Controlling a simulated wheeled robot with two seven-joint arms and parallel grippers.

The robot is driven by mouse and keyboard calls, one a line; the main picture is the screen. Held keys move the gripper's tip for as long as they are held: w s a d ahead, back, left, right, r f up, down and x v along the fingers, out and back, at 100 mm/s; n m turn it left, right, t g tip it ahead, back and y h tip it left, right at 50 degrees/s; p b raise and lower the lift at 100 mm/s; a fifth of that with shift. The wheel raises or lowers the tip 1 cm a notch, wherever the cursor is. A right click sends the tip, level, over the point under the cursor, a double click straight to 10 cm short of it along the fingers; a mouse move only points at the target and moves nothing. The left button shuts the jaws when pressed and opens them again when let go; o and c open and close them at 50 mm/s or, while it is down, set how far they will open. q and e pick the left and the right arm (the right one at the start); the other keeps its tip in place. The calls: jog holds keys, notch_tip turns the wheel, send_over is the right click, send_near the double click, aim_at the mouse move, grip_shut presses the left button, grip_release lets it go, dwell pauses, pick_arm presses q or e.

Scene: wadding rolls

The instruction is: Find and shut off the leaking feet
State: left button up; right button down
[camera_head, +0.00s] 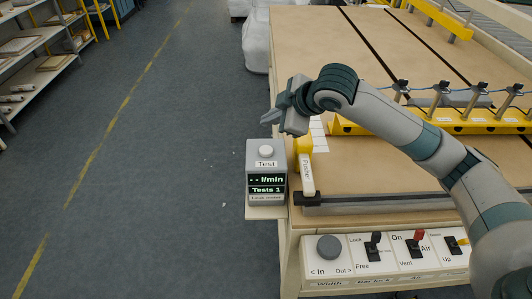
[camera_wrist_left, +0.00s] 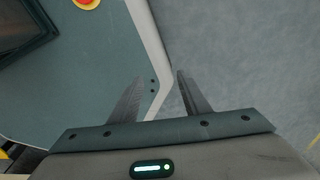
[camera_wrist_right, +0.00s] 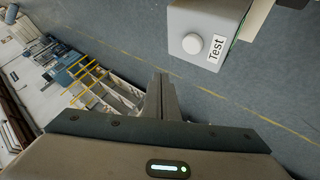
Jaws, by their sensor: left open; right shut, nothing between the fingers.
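A grey meter box (camera_head: 251,160) with a round white button (camera_head: 266,151) labelled "Test" stands on a small shelf at the table's left edge. Its display reads "- - l/min" and "Tests 1". My right gripper (camera_head: 268,118) is shut and empty above the box; in the right wrist view its fingers (camera_wrist_right: 161,78) are together, below the box (camera_wrist_right: 186,17) and its button (camera_wrist_right: 192,43). A yellow bar (camera_head: 440,125) with several metal posts crosses the table; I cannot tell whether these are the feet. My left gripper (camera_wrist_left: 159,76) is open and empty, seen only in the left wrist view.
A brown-topped table (camera_head: 310,50) fills the right side. A "Pusher" handle (camera_head: 306,172) stands beside the box. The front panel (camera_head: 415,270) has a knob (camera_head: 329,247) and levers, including a red-tipped Air lever (camera_head: 419,238). Shelves (camera_head: 35,50) stand far left; the floor between is clear.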

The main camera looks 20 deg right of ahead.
aim_at(269, 152)
jog(key=shift+f+b, duration=0.5)
jog(key=shift+f, duration=0.4)
notch_tip(269, 152, down, 3)
jog(key=b, duration=0.3)
jog(key=shift+r, duration=0.15)
jog(key=shift+f, duration=1.2)
pick_arm(q)
jog(key=w+d+f+t, duration=0.2)
jog(key=w+d, duration=0.2)
jog(key=w, duration=0.6)
jog(key=shift+t+h, duration=0.4)
jog(key=shift+w+r, duration=0.1)
jog(key=shift+w, duration=0.35)
jog(key=shift+s, duration=0.45)
jog(key=shift+w, duration=0.3)
jog(key=shift+w+r, duration=0.15)
jog(key=shift+r, duration=0.1)
pick_arm(e)
jog(key=shift+f, duration=0.4)
